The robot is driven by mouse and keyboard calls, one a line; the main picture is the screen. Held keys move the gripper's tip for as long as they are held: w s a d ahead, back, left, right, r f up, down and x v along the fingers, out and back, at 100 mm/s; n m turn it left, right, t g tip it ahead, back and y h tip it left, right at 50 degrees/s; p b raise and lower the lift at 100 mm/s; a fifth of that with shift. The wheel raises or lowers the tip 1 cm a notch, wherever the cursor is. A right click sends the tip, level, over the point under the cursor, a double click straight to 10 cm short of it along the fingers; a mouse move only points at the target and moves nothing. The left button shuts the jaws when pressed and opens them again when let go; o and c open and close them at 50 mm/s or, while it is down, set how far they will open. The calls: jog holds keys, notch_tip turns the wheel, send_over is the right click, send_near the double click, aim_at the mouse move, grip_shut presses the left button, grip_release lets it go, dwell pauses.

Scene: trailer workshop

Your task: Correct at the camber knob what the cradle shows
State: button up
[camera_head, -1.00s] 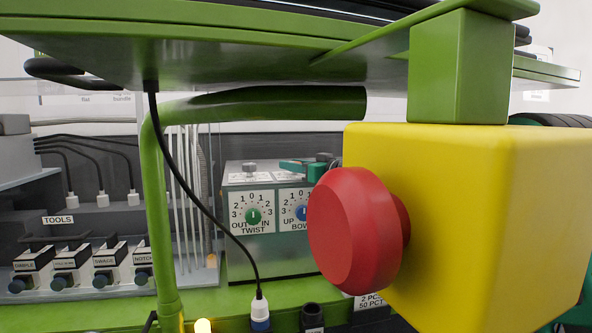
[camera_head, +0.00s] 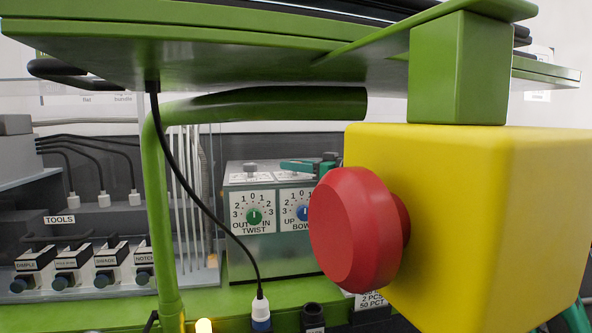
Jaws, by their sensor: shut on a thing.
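A grey control box (camera_head: 246,262) stands behind the green frame. Its front carries a dial labelled TWIST (camera_head: 254,216) with a green knob, its pointer near 0. Beside it is a dial labelled BOW (camera_head: 301,212) with a blue knob, partly cut off by the red button. No knob labelled camber is readable; anything farther right is hidden by the red button and yellow block. I cannot identify the cradle or its reading.
A large red button (camera_head: 350,230) on a yellow block (camera_head: 500,220) fills the right foreground. A green shelf (camera_head: 230,50) and bent green tube (camera_head: 156,200) frame the view. A black cable (camera_head: 190,193) hangs in front. Labelled tools (camera_head: 70,262) stand at left.

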jog(key=o, duration=1)
jog(key=shift+w+d, duration=0.3)
jog(key=shift+d, duration=0.05)
jog(key=shift+o, duration=0.2)
jog(key=shift+s+a, duration=0.1)
jog(key=shift+a, duration=0.05)
jog(key=shift+s, duration=0.1)
jog(key=v, duration=1)
jog(key=shift+d, duration=0.4)
